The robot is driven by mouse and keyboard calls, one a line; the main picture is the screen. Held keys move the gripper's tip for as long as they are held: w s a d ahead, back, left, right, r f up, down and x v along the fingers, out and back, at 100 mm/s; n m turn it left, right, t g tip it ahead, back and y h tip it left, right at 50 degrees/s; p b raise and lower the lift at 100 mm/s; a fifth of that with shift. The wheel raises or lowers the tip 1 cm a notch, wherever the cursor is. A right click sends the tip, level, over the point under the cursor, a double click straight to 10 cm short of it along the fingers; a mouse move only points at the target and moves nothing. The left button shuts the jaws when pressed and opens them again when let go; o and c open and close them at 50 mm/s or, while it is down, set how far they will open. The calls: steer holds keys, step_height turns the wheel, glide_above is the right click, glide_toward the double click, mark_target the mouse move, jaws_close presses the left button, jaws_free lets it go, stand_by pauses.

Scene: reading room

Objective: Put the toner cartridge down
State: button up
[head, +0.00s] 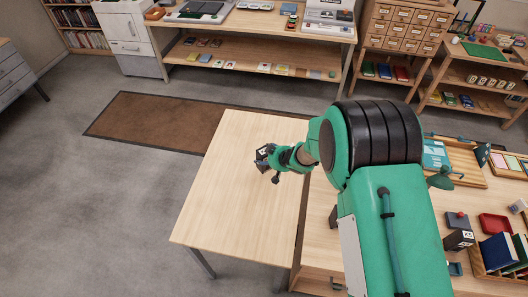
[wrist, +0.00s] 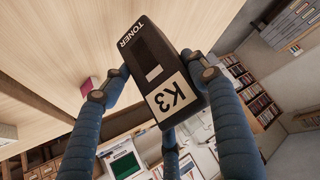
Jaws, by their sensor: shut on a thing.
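The toner cartridge (wrist: 148,45) is a black block with white labels reading TONER and K3. My gripper (wrist: 155,84) is shut on it, with blue fingers pressing its two sides in the wrist view. In the head view the cartridge (head: 262,153) is small and partly hidden by my gripper (head: 268,163). Both are over the bare light wood table (head: 225,200), towards its right side. I cannot tell whether the cartridge touches the table top.
The table's left and front parts are clear. An adjoining desk at the right holds a red tray (head: 494,224), a dark labelled box (head: 458,240), books (head: 497,251) and a green lamp (head: 440,179). A brown mat (head: 150,122) lies on the floor behind the table.

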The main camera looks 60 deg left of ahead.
steer(key=w+a, duration=0.2)
steer(key=a, duration=0.4)
steer(key=shift+w+f, duration=0.25)
steer(key=shift+w, duration=0.15)
steer(key=shift+f, duration=0.1)
steer(key=shift+f, duration=1.65)
steer(key=shift+f, duration=0.15)
steer(key=o, duration=1.9)
steer(key=shift+d, duration=0.1)
steer(key=shift+d+r, duration=0.35)
steer(key=shift+r, duration=0.25)
steer(key=v, duration=1)
steer(key=shift+d+r+p, duration=0.25)
steer(key=shift+d+p, duration=0.05)
steer(key=shift+p, duration=0.1)
